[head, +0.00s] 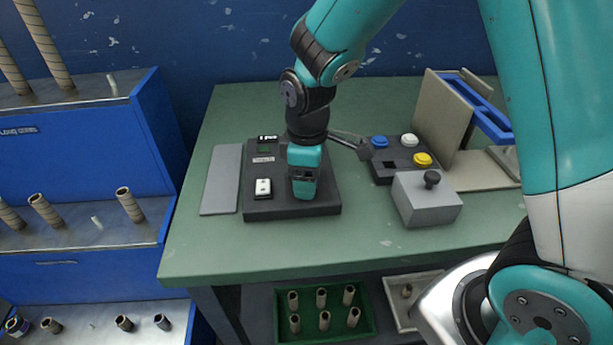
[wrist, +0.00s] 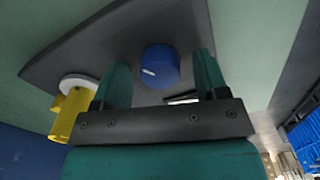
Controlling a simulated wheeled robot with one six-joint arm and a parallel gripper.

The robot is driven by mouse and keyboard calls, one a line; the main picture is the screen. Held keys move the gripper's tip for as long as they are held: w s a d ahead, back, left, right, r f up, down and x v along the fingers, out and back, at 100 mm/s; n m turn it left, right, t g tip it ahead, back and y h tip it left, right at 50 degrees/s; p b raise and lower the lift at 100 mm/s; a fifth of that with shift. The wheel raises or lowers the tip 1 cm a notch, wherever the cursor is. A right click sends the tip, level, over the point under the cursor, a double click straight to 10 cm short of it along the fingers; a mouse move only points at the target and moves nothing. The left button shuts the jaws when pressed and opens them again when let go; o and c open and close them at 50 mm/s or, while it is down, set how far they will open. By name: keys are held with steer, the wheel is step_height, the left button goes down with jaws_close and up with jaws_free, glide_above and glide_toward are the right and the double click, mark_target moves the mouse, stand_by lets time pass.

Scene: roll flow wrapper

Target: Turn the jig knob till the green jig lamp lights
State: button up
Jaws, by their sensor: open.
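The blue knob (wrist: 158,66) with a short white mark shows in the wrist view, on a dark grey panel (wrist: 110,40). My gripper (wrist: 161,74) is open, with one teal finger on each side of the knob; I cannot tell whether they touch it. In the head view my gripper (head: 304,188) points down over the right part of a black control box (head: 265,210) and hides the knob. The box has a small dark green window (head: 264,149) and a white switch (head: 263,187). I make out no lit green lamp in either view.
A yellow part on a white ring (wrist: 80,84) sits left of the knob in the wrist view. Right of the box are a button panel (head: 383,177) and a grey box with a black knob (head: 428,205). A grey plate (head: 221,180) lies left. The table front (head: 290,250) is clear.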

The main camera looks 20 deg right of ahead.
steer(key=shift+f, duration=0.1)
steer(key=c, duration=0.9)
steer(key=m+p, duration=0.2)
steer(key=m, duration=0.1)
steer(key=shift+m, duration=0.3)
steer(key=shift+w+m+p, duration=0.1)
steer(key=shift+m+p, duration=0.7)
steer(key=shift+m, duration=1.3)
steer(key=o, duration=0.9)
